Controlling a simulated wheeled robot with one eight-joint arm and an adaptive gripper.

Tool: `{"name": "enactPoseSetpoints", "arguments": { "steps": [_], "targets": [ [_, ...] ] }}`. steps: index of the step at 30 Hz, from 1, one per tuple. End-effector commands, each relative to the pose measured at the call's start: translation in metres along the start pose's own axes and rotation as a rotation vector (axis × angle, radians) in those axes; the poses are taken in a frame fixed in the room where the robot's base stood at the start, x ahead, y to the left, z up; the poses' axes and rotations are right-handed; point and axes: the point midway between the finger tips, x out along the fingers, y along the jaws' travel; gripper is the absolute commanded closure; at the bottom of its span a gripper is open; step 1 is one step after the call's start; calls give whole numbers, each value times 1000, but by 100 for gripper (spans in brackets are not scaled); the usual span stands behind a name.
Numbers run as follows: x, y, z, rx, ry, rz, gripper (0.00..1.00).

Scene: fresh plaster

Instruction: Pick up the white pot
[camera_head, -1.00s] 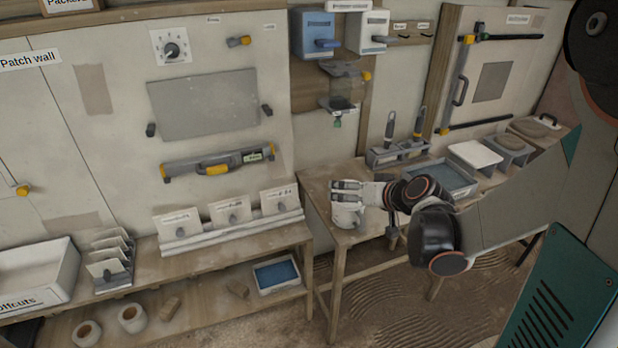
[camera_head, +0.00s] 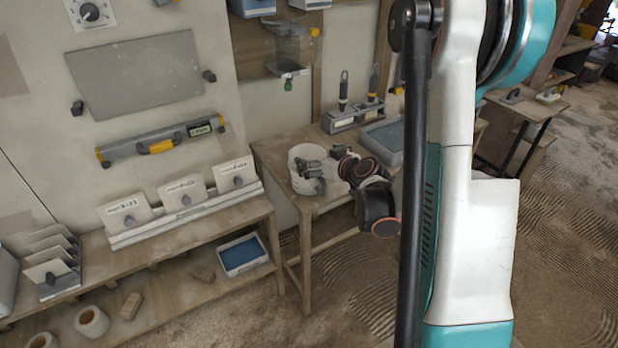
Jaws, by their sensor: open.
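The white pot (camera_head: 301,155) stands upright near the left end of the small wooden table (camera_head: 268,153). My gripper (camera_head: 312,177) is open, with its dark fingers at the pot's right and front side in the picture. The fingers and wrist hide part of the pot's right side. I cannot tell whether a finger reaches inside the rim or touches the wall.
A bench with label cards (camera_head: 186,195) is at left. A blue tray (camera_head: 241,255) lies on its lower shelf.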

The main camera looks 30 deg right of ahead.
Motion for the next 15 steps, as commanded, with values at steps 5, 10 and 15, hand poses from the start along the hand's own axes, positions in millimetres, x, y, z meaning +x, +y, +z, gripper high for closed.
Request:
{"name": "enactPoseSetpoints", "arguments": {
  "steps": [5,10,15],
  "targets": [
    [8,0,1,1,0,0,0],
    [27,-2,9,0,1,-1,0],
    [51,-2,11,1,0,-1,0]
  ]
}}
